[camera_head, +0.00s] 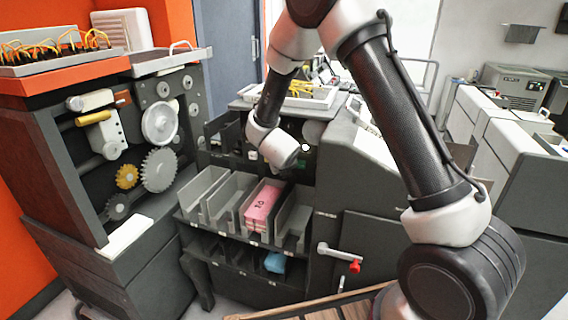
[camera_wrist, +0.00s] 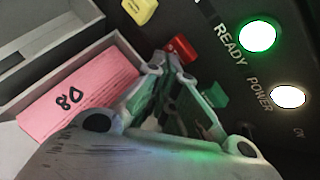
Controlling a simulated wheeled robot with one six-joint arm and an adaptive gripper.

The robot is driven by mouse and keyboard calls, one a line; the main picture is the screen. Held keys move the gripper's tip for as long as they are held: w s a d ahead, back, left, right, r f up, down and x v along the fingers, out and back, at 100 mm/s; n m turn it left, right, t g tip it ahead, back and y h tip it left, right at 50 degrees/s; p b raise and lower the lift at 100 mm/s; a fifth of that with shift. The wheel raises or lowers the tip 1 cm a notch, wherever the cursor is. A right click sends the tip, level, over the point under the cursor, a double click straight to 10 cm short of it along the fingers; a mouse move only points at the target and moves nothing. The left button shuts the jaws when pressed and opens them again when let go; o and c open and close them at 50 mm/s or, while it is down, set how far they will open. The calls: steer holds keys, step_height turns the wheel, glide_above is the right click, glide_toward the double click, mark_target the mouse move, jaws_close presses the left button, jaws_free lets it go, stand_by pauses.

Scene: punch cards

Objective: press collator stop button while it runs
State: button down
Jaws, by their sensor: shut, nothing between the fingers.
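The collator (camera_head: 352,150) is a dark grey machine with card pockets on its front left. In the wrist view its panel shows a red button (camera_wrist: 182,48), a green button (camera_wrist: 215,95) and a yellow button (camera_wrist: 140,9). The READY lamp (camera_wrist: 258,36) glows green and the POWER lamp (camera_wrist: 289,97) glows white. My gripper (camera_wrist: 163,66) is shut and empty, its tips just beside the lower left of the red button. I cannot tell whether they touch it. In the head view my wrist hides the gripper and most of the panel.
Pink cards (camera_head: 262,205) sit in a pocket, also beside my gripper in the wrist view (camera_wrist: 80,95). Blue cards (camera_head: 275,262) lie in the lower row. A red-tipped handle (camera_head: 340,255) sticks out on the right. A geared machine (camera_head: 100,165) stands at the left.

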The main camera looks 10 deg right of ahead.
steer(key=shift+w+d, duration=0.1)
steer(key=shift+w, duration=0.05)
stand_by(0.5)
steer(key=shift+s+a, duration=0.5)
steer(key=shift+s, duration=0.3)
steer(key=shift+s+a, duration=0.45)
steer(key=shift+s, duration=0.25)
steer(key=shift+s+a, duration=0.5)
steer(key=shift+s, duration=0.25)
steer(key=shift+s+a, duration=0.45)
steer(key=shift+s, duration=0.25)
